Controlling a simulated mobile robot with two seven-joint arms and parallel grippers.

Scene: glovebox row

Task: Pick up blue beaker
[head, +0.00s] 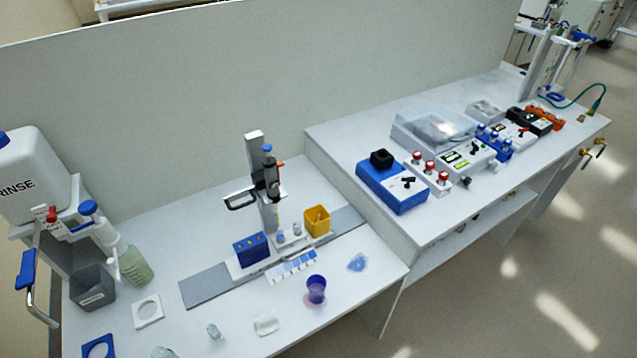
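A small blue-violet beaker (316,288) stands upright near the front edge of the white bench, right of the middle of the head view. A pinkish round patch shows on the bench around its base. Nothing touches the beaker from the sides. Neither of my grippers is in the head view.
Behind the beaker are a strip of blue and white pieces (292,267), a blue block (251,249), a yellow container (317,221) and an upright stand (255,160). A crumpled blue piece (358,262) lies to its right, a white one (266,323) to its left.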

